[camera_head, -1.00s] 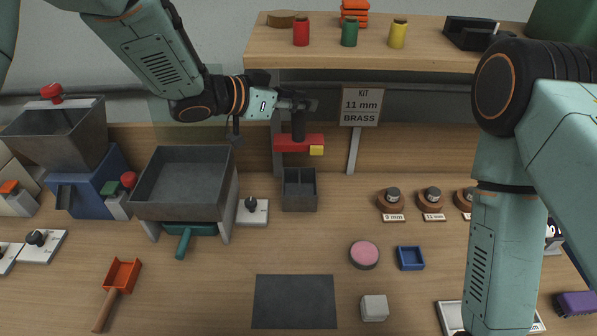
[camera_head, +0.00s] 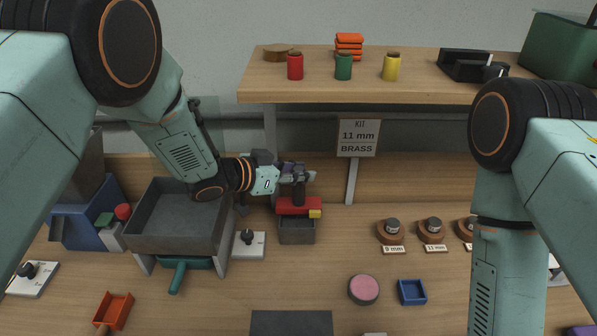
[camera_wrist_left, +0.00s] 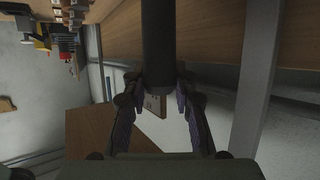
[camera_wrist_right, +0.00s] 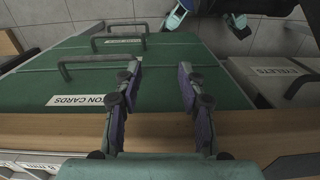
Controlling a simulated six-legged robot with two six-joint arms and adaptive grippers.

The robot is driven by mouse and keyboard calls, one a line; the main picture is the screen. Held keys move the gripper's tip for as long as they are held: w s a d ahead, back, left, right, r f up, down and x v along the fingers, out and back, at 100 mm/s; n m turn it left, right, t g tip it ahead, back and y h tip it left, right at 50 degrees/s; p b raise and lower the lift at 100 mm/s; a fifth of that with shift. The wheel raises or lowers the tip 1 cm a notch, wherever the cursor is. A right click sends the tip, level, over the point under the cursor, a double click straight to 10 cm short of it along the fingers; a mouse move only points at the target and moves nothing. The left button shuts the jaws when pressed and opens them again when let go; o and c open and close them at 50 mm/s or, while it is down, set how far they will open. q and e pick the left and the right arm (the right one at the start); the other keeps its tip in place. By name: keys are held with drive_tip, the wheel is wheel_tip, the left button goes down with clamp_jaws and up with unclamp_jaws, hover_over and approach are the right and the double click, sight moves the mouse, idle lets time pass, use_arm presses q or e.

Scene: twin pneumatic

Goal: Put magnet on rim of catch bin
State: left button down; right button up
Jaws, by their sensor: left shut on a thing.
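My left gripper (camera_head: 297,176) is shut on the dark upright handle of the magnet, which has a red bar (camera_head: 292,205) with a yellow end. In the left wrist view the dark handle (camera_wrist_left: 158,45) stands between the fingers. The small dark grey bin (camera_head: 297,234), which I take for the catch bin, stands on the bench. The red bar overlaps the bin's back rim in the head view; I cannot tell whether they touch. My right gripper (camera_wrist_right: 160,80) is open and empty in the right wrist view, over green drawers (camera_wrist_right: 95,85).
A large grey tray (camera_head: 150,240) and a white plate with a black knob (camera_head: 250,244) stand left of the bin. A sign on a post (camera_head: 357,137) stands behind it to the right. A shelf (camera_head: 400,84) overhangs the back.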

use_arm(q)
drive_tip(key=c, duration=1.5)
unclamp_jaws()
drive_tip(key=o, duration=0.4)
drive_tip(key=shift+s+a+r, duration=0.3)
drive_tip(key=shift+s, duration=0.2)
drive_tip(key=shift+o, duration=0.2)
drive_tip(key=shift+w+d+f, duration=0.2)
drive_tip(key=shift+w+f, duration=0.05)
drive_tip(key=shift+w, duration=0.2)
drive_tip(key=v, duration=1.2)
drive_tip(key=shift+s, duration=0.35)
drive_tip(key=shift+w, duration=0.1)
